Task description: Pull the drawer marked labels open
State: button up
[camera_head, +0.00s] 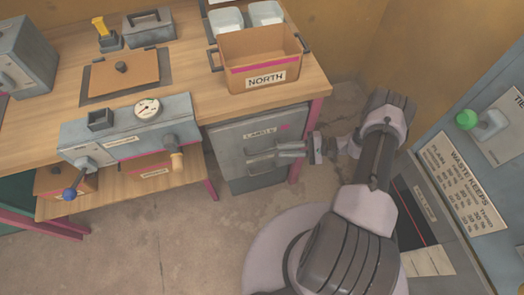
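The drawer marked labels (232,137) is the upper part of a grey cabinet under the right end of the wooden bench. Its front carries a pale label and a bar handle (258,153). The drawer front looks flush with the cabinet. My gripper (280,149) comes in from the right, with its fingertips at or very close to the right end of the handle. The fingers look like two pale bars lying close together. I cannot tell whether they are around the handle, touching it or just in front of it.
A brown bin marked NORTH (258,62) stands on the bench above the drawer. A pink bench leg (312,125) stands close by my gripper. A grey press unit (130,135) with knobs is at left. A waste panel (463,180) is at right. Floor in front is clear.

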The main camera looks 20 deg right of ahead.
aim_at(262, 151)
jog(key=b+x, duration=0.1)
jog(key=x, duration=0.8)
jog(key=shift+w+b, duration=0.1)
jog(key=shift+b, duration=0.3)
grip_shut()
dwell(0.8)
